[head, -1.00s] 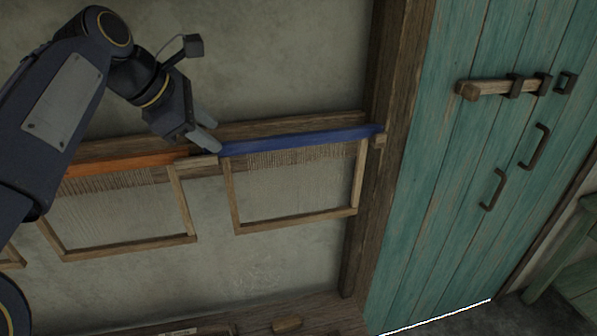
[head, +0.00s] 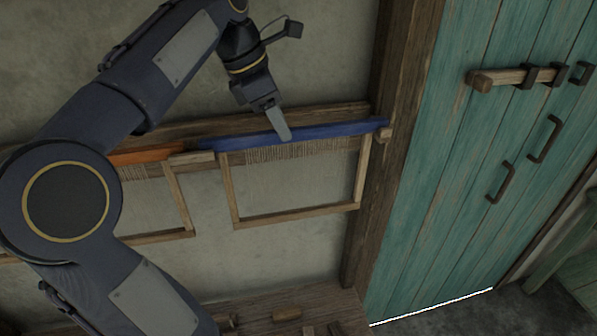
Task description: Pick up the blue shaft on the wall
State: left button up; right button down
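The blue shaft (head: 335,131) lies nearly level along the wall in the head view, with a wood-framed set of pale cords hanging below it. My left gripper (head: 283,135) is over the middle of the shaft, pointing down at it. One grey finger overlaps the shaft in the picture and hides a small part of it. The fingers line up in this view, so I cannot tell their gap or whether they touch the shaft. My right gripper is not in view.
An orange shaft (head: 148,154) with a similar frame hangs to the left, partly behind my arm. A wooden post (head: 397,70) stands just right of the blue shaft. Beyond it is a teal plank door (head: 450,180) with a wooden bolt (head: 505,78).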

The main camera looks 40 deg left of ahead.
aim_at(296, 128)
pick_arm(q)
jog(key=shift+w+d, duration=0.25)
jog(key=shift+w+d+f, duration=0.5)
jog(key=shift+w+d, duration=0.2)
jog(key=shift+w, duration=0.15)
jog(key=x, duration=0.3)
jog(key=shift+f, duration=0.25)
jog(key=shift+w+d+f, duration=0.1)
jog(key=shift+w+f, duration=0.05)
jog(key=shift+f, duration=0.05)
jog(key=shift+f+p, duration=0.25)
jog(key=shift+p, duration=0.05)
grip_shut()
